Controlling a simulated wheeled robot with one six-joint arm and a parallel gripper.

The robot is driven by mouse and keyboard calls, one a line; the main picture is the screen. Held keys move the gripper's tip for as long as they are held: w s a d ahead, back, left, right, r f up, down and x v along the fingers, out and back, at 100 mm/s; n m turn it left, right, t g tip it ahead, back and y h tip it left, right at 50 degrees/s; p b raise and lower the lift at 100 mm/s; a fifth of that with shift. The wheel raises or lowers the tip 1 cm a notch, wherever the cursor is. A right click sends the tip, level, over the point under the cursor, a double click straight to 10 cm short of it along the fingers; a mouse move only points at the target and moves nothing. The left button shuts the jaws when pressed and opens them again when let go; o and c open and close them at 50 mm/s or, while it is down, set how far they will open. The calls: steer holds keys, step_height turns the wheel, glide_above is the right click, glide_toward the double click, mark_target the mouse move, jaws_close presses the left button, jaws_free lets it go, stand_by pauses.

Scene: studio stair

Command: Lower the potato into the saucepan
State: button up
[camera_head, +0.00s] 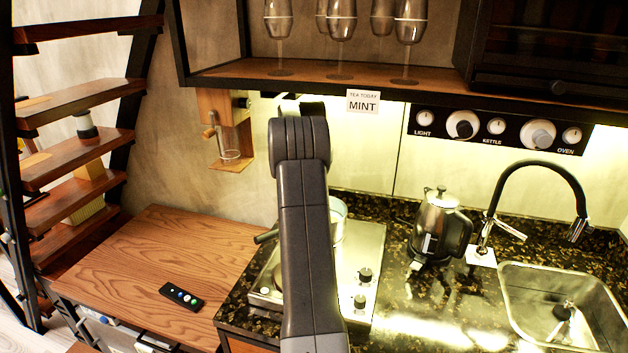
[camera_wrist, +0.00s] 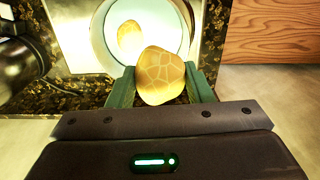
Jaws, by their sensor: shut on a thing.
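The potato (camera_wrist: 162,78), yellow-tan with a pale net of lines, is between the green fingers of my gripper (camera_wrist: 161,84) in the wrist view. The gripper is shut on it. The saucepan (camera_wrist: 181,18), pale inside, lies just beyond the potato in that view. A yellowish rounded shape (camera_wrist: 130,38) shows inside the pan; I cannot tell whether it is another potato or a reflection. In the head view my dark arm covers much of the saucepan (camera_head: 338,214), which stands on the steel hob (camera_head: 367,246). My gripper and the held potato are hidden there.
A kettle (camera_head: 437,226) stands right of the hob, with the sink (camera_head: 514,285) and black tap (camera_head: 560,170) further right. Glasses (camera_head: 409,22) stand on the shelf above. A remote (camera_head: 181,296) lies on the wooden top (camera_head: 140,252) at left, which is otherwise clear.

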stand_by(0.4)
steer(key=shift+f+b, duration=2.05)
steer(key=shift+f, duration=3.1)
steer(key=shift+f+b, duration=0.3)
steer(key=shift+f, duration=0.4)
steer(key=o, duration=1.1)
steer(key=shift+r, duration=0.1)
step_height(320, 180, up, 14)
steer(key=shift+f+b, duration=0.15)
steer(key=shift+b, duration=0.35)
steer(key=shift+f, duration=0.1)
